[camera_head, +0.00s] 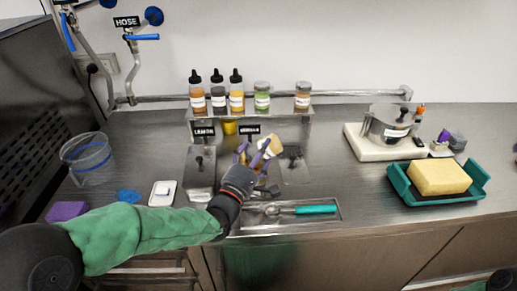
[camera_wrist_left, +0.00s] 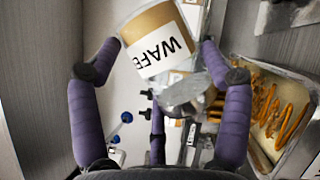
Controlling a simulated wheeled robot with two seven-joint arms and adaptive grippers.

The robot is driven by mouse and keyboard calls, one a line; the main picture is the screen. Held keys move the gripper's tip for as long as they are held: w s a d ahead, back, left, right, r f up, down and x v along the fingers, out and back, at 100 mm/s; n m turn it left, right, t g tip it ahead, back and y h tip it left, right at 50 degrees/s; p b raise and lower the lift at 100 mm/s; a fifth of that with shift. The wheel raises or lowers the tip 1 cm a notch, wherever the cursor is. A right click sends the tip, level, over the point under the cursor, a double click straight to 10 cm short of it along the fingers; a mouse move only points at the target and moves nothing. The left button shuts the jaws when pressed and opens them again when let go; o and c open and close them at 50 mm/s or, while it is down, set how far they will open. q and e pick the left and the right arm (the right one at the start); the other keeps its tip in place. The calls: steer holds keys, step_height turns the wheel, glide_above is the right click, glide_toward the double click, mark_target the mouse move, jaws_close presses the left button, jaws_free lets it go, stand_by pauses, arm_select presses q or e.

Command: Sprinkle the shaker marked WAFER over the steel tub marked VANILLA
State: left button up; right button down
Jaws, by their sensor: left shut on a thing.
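The shaker marked WAFER (camera_wrist_left: 160,40) has a tan body and white label. My left gripper (camera_wrist_left: 160,62) is shut on it and holds it tilted. In the head view, the shaker (camera_head: 273,146) and my left gripper (camera_head: 256,158) are over the counter wells, just in front of the VANILLA sign (camera_head: 250,129). The tub at that sign is largely hidden by my gripper and arm. In the left wrist view, a metal-rimmed container (camera_wrist_left: 240,66) at the right has pale contents with orange-brown strips; I cannot tell whether it is the VANILLA tub. My right gripper is out of view.
A lidded well (camera_head: 201,168) is at the LEMON sign (camera_head: 204,132). A shelf (camera_head: 245,113) behind holds several bottles and jars. A green-handled scoop (camera_head: 300,210) lies in the front recess. Bare counter lies between.

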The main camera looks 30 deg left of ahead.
arm_select(q)
steer(key=shift+s+d+b, duration=0.45)
steer(key=shift+s+b, duration=0.4)
steer(key=shift+b, duration=0.15)
stand_by(0.8)
steer(key=shift+r, duration=0.1)
steer(key=m+g+p, duration=0.1)
steer(key=m, duration=0.3)
steer(key=shift+h+p, duration=0.35)
steer(key=shift+h, duration=0.05)
steer(key=shift+m, duration=0.3)
